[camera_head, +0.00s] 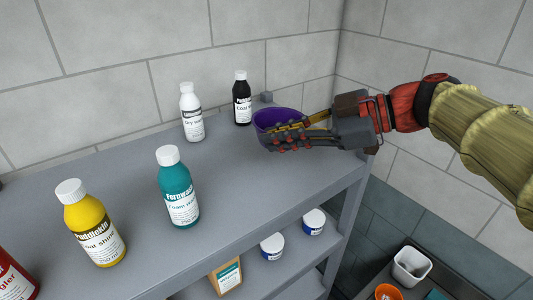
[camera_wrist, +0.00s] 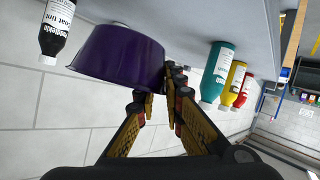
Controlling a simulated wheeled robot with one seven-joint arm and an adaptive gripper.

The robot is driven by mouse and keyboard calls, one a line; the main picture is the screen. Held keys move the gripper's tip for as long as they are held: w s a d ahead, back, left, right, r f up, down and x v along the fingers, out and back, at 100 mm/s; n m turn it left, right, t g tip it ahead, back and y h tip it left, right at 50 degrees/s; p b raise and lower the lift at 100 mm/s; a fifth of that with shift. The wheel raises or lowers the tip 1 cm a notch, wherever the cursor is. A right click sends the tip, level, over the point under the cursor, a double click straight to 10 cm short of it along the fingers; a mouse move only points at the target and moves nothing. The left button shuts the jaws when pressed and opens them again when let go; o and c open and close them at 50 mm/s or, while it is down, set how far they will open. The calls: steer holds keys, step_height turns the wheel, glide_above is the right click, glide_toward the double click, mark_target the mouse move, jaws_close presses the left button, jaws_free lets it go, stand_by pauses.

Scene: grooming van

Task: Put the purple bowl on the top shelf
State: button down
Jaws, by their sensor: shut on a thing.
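The purple bowl (camera_head: 272,122) is at the right end of the top shelf (camera_head: 240,185), between my gripper's fingers and the black bottle. My gripper (camera_head: 290,136) reaches in from the right and is shut on the bowl's wall. In the wrist view, the bowl (camera_wrist: 118,55) appears upside down in the picture, with the fingers (camera_wrist: 160,85) at its rim. The bowl's base looks close to or on the shelf surface (camera_wrist: 190,22); I cannot tell whether it touches.
A black bottle (camera_head: 242,100) and a white bottle (camera_head: 191,115) stand behind the bowl. Teal (camera_head: 178,190) and yellow (camera_head: 94,228) bottles stand farther left. Two jars (camera_head: 272,246) (camera_head: 314,221) are on the shelf below. The front middle of the top shelf is clear.

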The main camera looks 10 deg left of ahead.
steer(key=w+f, duration=0.1)
steer(key=w+a+f, duration=0.1)
steer(key=f, duration=0.1)
steer(key=w+a+f, duration=0.1)
steer(key=shift+f, duration=0.35)
step_height(320, 180, down, 4)
steer(key=shift+w+a+r+p, duration=0.15)
steer(key=shift+r+p, duration=0.1)
steer(key=shift+p, duration=0.35)
steer(key=c, duration=1.9)
jaws_free()
steer(key=shift+f, duration=0.1)
